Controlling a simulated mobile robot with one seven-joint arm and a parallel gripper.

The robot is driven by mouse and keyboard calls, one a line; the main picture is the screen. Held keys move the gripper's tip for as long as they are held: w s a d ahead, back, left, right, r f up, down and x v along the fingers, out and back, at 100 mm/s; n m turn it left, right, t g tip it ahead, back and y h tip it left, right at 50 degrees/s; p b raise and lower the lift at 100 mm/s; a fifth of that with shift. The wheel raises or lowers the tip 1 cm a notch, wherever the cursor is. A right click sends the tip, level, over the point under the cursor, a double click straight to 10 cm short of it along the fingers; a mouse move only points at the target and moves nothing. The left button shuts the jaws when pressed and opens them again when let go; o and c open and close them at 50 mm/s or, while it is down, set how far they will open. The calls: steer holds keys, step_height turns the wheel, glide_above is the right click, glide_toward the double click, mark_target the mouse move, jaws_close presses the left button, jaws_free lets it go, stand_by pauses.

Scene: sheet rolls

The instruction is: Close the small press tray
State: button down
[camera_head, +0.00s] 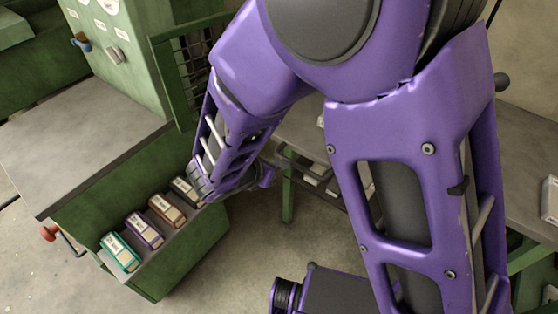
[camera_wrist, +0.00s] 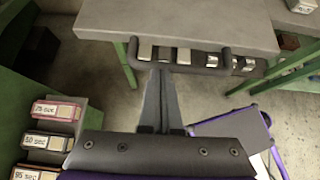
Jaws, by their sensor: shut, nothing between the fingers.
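A shallow dark tray with several small pale metal blocks shows under the grey table's edge in the wrist view; I take it for the small press tray (camera_wrist: 196,69). It sticks out a little past the tabletop. My gripper (camera_wrist: 160,76) is shut and empty, its fingertips overlapping the tray's front bar in that view. I cannot tell whether they touch it. In the head view the tray (camera_head: 308,172) shows partly behind my arm, and my gripper (camera_head: 266,178) is close to its left end.
A grey-topped green bench (camera_head: 80,125) stands at left, with several labelled boxes (camera_head: 145,228) on its side ledge and a red-knobbed lever (camera_head: 48,233). A green mesh door (camera_head: 190,65) stands behind. The grey table (camera_wrist: 180,22) has green legs. Open floor lies between.

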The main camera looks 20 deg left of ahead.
steer(key=w+d, duration=0.2)
steer(key=w, duration=0.5)
steer(key=w+d+b, duration=0.1)
steer(key=w+d, duration=0.2)
steer(key=w, duration=0.4)
steer(key=w+d, duration=0.3)
steer(key=w, duration=0.4)
steer(key=shift+w+b, duration=0.2)
steer(key=shift+b, duration=0.15)
steer(key=shift+r, duration=0.1)
